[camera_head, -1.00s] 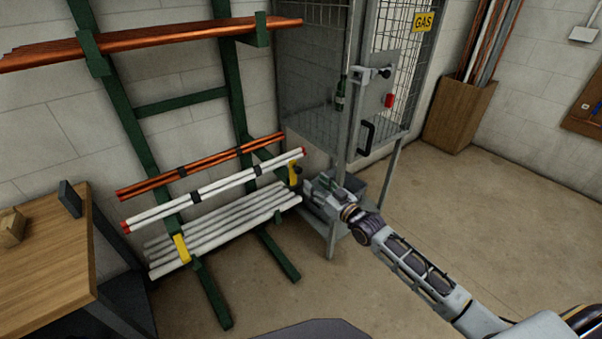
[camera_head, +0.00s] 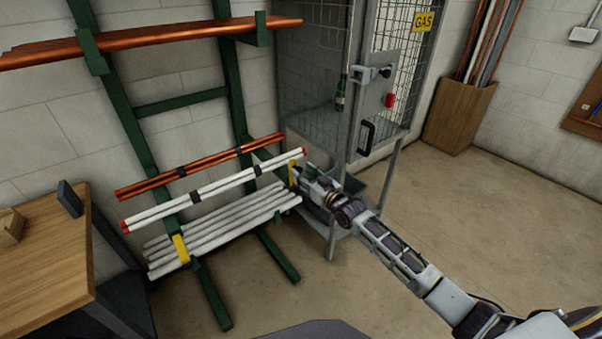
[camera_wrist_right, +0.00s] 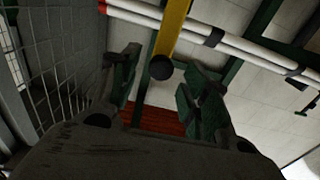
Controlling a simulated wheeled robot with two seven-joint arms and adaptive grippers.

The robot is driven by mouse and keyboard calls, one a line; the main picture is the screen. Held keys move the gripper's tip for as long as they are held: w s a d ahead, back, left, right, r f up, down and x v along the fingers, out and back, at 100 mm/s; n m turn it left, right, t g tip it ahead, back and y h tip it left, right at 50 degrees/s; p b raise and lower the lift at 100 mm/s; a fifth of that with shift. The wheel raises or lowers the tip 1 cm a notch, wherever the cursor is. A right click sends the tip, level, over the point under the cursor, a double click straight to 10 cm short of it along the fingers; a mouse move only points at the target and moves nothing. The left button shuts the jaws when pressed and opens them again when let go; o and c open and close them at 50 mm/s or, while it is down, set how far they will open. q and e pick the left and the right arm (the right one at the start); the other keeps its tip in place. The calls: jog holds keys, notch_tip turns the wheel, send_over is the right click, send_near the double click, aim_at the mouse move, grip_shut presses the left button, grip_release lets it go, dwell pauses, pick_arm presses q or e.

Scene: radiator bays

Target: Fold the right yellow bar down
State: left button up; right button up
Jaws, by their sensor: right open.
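The right yellow bar (camera_head: 292,172) stands upright at the right end of the rack's lower arms, beside the white pipes. In the right wrist view the yellow bar (camera_wrist_right: 173,28) comes down from the top and ends in a dark round knob. My right gripper (camera_head: 300,180) is at the bar in the head view, partly covering it. In the right wrist view my right gripper (camera_wrist_right: 160,85) is open, its green-padded fingers on either side of the knob; I cannot tell whether they touch it. My left gripper is not in view.
The left yellow bar (camera_head: 181,248) stands at the rack's other upright. White pipes (camera_head: 215,233) and copper pipes (camera_head: 200,168) lie on the green rack. A gas cage (camera_head: 345,110) stands close behind my right gripper. A wooden table (camera_head: 45,270) is at left.

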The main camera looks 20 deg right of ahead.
jog(key=shift+x, duration=0.95)
grip_shut()
